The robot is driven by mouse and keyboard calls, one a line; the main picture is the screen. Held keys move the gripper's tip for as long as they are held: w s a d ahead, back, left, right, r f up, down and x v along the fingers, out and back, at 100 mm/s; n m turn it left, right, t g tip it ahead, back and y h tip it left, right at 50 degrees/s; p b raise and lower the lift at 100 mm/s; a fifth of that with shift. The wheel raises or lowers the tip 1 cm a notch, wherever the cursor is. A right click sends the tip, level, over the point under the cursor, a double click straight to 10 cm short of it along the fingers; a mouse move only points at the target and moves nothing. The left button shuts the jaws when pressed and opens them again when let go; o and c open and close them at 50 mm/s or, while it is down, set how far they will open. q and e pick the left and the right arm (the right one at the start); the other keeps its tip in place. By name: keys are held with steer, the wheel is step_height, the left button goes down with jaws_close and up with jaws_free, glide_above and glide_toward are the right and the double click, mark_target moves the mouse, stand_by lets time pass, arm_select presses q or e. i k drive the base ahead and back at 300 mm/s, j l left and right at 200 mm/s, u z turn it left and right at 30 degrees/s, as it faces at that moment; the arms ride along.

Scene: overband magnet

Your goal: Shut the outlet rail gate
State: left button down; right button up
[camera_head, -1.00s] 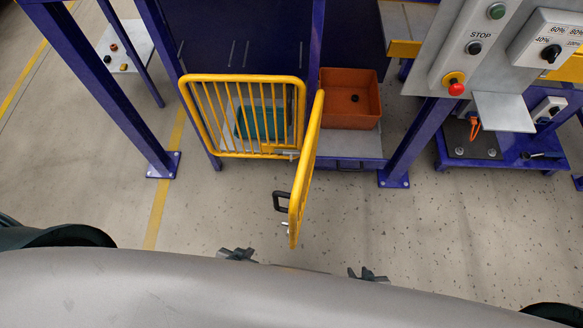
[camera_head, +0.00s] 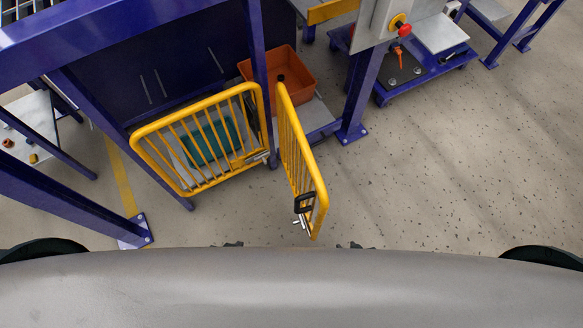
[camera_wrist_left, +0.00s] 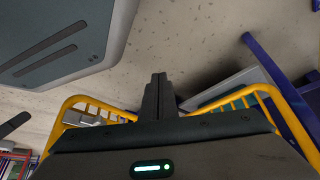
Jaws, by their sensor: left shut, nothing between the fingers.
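Two yellow barred rail pieces stand in front of me. The left one (camera_head: 205,143) spans the front of a teal bin (camera_head: 211,144). The right one, a gate (camera_head: 301,165), stands swung out toward me at an angle, with a black handle (camera_head: 305,203) and a silver latch (camera_head: 300,225) near its free end. Only the dark tips of my left gripper (camera_head: 233,244) and right gripper (camera_head: 355,246) show over my body's edge, apart from the gate. In the left wrist view my left gripper (camera_wrist_left: 157,95) is shut and empty, with yellow rail behind it.
An orange bin (camera_head: 290,88) sits behind the gate. Blue posts (camera_head: 362,90) stand on both sides, one with a foot (camera_head: 134,232) at left. A red stop button (camera_head: 403,29) is on the panel at upper right. The floor to the right (camera_head: 440,170) is clear.

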mark_target(287, 118)
steer(key=k+z, duration=0.2)
steer(key=k, duration=0.7)
